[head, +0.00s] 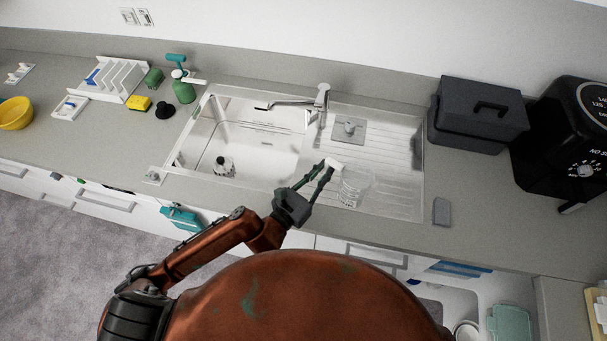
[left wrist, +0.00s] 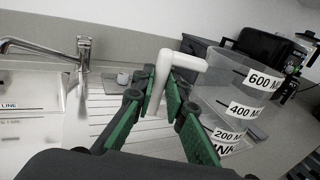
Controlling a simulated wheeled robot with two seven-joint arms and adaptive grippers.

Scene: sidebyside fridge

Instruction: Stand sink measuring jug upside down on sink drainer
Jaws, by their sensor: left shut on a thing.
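The measuring jug (head: 354,188) is clear with a white handle. It is over the front left part of the ribbed sink drainer (head: 395,160); I cannot tell whether its base touches. In the left wrist view the jug (left wrist: 228,100) looks upright, with its 600 mark above 400 and 200. My left gripper (head: 326,172) is shut on the jug's white handle (left wrist: 163,80), with its green fingers on either side in the left wrist view (left wrist: 160,100). My right gripper is not in view.
The sink basin (head: 250,150), with a dark-topped item in it, lies left of the drainer. The tap (head: 320,100) and a square plate with a grey knob (head: 348,130) are behind. A dark toolbox (head: 478,115) and black appliance stand right. A grey block (head: 441,211) lies near the front edge.

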